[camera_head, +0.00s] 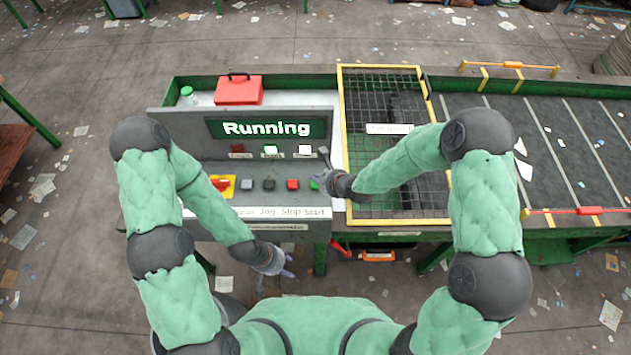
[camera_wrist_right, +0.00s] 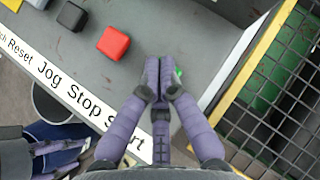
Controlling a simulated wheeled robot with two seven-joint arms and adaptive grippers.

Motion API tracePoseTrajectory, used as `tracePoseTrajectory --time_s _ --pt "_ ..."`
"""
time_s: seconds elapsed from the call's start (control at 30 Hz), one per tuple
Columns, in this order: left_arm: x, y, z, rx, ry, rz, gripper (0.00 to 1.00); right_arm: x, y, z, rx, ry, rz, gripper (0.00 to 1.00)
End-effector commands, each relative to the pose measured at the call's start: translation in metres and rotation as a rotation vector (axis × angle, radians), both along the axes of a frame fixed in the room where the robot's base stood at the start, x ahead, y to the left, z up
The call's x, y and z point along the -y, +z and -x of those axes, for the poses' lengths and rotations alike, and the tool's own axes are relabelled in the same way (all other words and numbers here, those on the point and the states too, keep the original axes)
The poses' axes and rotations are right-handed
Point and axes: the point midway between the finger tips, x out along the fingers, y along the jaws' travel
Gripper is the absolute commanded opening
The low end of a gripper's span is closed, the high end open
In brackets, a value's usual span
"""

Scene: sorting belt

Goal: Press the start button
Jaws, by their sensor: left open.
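The control panel (camera_head: 185,130) has a display reading "Running" (camera_head: 266,129). The green start button (camera_head: 314,184) is at the right end of its button row, partly hidden by my right gripper (camera_head: 321,172). In the right wrist view a sliver of the green button (camera_wrist_right: 178,76) shows beside the fingertips of my right gripper (camera_wrist_right: 158,72), which is shut and empty, with its tips over the button. Whether they touch it is hidden. My left gripper (camera_head: 277,282) is open and empty, low in front of the panel.
The red stop button (camera_head: 292,184), black jog button (camera_head: 268,185) and grey reset button (camera_head: 246,184) sit to the left, beside a red-and-yellow switch (camera_head: 222,184). A yellow-framed mesh cage (camera_head: 345,110) stands close on the right. A red box (camera_head: 238,92) is behind the panel.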

Motion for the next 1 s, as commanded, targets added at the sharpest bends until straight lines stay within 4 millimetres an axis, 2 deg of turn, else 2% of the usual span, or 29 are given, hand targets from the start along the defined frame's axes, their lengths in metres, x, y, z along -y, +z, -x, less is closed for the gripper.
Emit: tracePoseTrajectory --time_s 0.47,1.0 --pt "0.000 0.004 0.000 0.000 0.000 0.000 0.49 0.000 0.006 0.000 0.001 0.001 0.000 0.00" --pt "0.000 0.040 0.000 0.000 0.000 0.000 0.49 0.000 0.051 0.000 0.001 0.001 0.000 0.00"
